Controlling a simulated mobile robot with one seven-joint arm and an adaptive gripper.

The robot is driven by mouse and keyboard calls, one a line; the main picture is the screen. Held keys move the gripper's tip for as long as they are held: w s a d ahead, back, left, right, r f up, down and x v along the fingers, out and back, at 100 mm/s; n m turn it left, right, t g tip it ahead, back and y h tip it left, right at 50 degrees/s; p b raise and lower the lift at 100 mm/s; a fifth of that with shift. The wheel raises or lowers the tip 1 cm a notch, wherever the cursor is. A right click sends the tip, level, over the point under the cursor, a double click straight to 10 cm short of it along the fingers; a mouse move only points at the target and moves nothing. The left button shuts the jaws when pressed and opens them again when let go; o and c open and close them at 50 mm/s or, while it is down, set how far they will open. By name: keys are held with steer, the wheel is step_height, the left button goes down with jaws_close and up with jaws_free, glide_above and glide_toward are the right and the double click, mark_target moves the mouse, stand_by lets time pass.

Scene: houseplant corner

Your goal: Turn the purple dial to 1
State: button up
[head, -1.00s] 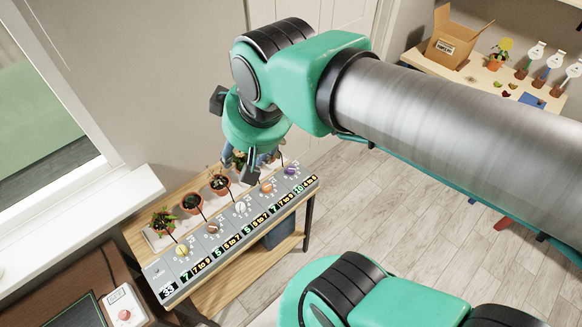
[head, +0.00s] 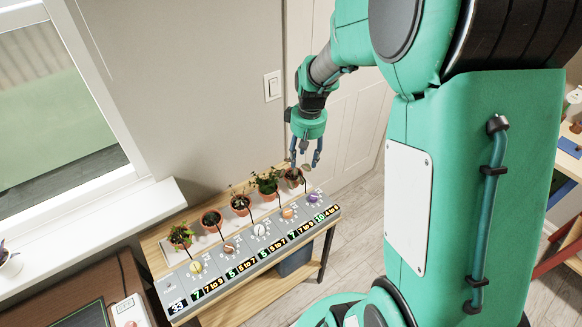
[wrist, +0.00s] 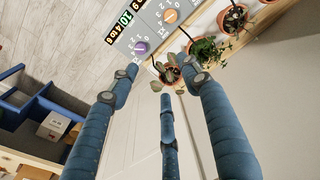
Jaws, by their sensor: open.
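The purple dial (head: 314,197) is the rightmost dial on the grey panel (head: 178,274) in the head view. In the wrist view the purple dial (wrist: 141,47) shows at the top, with a display reading 10 beside it. Its exact setting is too small to read. My gripper (head: 306,165) is above the panel's right end, over the rightmost plant and apart from the dial. In the wrist view the fingers of my gripper (wrist: 160,80) are spread and empty, with the dial beyond their tips.
Several potted plants (head: 240,206) stand in a row behind the panel on a wooden table (head: 158,235). The rightmost plant (head: 294,177) is just below my fingers. A red-button box (head: 131,312) is at the lower left. A blue crate (wrist: 40,105) shows in the wrist view.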

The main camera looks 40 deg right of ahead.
steer(key=g, duration=0.1)
glide_above(313, 195)
steer(key=d, duration=0.1)
step_height(313, 195, down, 10)
steer(key=shift+s+y, duration=0.2)
steer(key=shift+y, duration=0.1)
steer(key=shift+f, duration=0.1)
steer(key=f+b, duration=0.1)
steer(key=f, duration=0.3)
steer(key=f+b, duration=0.1)
steer(key=f, duration=0.4)
steer(key=a+f+b, duration=0.1)
steer(key=f, duration=0.3)
steer(key=shift+f, duration=0.3)
steer(key=c, duration=1.1)
